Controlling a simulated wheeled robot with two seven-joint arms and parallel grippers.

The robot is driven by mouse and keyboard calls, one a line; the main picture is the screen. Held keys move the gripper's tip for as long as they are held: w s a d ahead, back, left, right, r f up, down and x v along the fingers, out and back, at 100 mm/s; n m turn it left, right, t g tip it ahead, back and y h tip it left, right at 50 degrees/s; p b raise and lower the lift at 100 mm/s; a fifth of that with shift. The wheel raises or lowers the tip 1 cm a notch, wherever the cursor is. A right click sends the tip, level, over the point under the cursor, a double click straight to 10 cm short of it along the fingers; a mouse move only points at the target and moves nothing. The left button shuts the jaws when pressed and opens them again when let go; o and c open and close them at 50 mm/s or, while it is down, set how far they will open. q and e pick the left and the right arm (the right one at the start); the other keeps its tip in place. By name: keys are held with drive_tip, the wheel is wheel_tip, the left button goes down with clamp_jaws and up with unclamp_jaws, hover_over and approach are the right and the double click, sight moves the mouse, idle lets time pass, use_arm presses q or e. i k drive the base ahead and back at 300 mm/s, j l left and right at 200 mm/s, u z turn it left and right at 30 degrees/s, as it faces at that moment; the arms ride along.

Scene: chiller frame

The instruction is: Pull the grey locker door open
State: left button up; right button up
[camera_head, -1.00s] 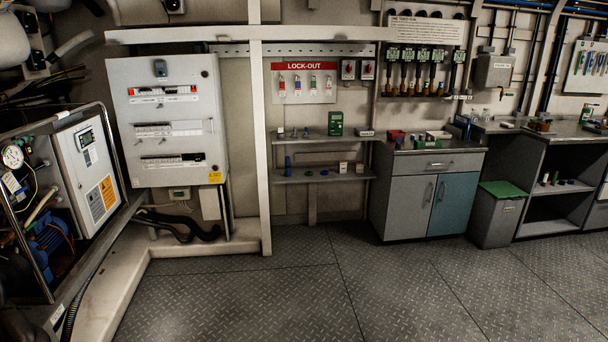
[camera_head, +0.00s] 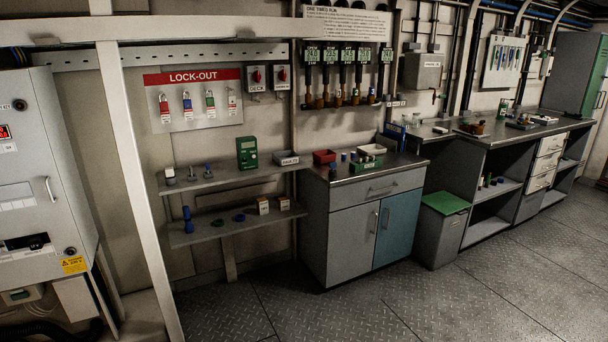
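A tall grey locker (camera_head: 575,72) stands at the far right end of the workbench, cut by the picture's edge. A green strip or panel shows on its right side, and what looks like a handle is near the edge; I cannot tell whether its door is shut. Closer, a low cabinet has a grey left door (camera_head: 351,247) and a blue right door (camera_head: 397,229), both shut, each with an upright handle. A grey drawer (camera_head: 377,190) sits above them. Neither of my grippers is in view.
The patterned metal floor (camera_head: 480,300) is clear in front of the cabinet and bench. A grey bin with a green lid (camera_head: 446,203) stands right of the cabinet. A white post (camera_head: 137,180) and an electrical panel (camera_head: 35,180) are at left. Shelves (camera_head: 232,179) hold small items.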

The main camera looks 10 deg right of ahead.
sight(352, 231)
drive_tip(key=i+l+z, duration=0.2)
drive_tip(key=i+z, duration=0.2)
drive_tip(key=i+l+z, duration=0.1)
drive_tip(key=i+z, duration=0.65)
drive_tip(key=i+j+z, duration=0.15)
drive_tip(key=i+z, duration=0.2)
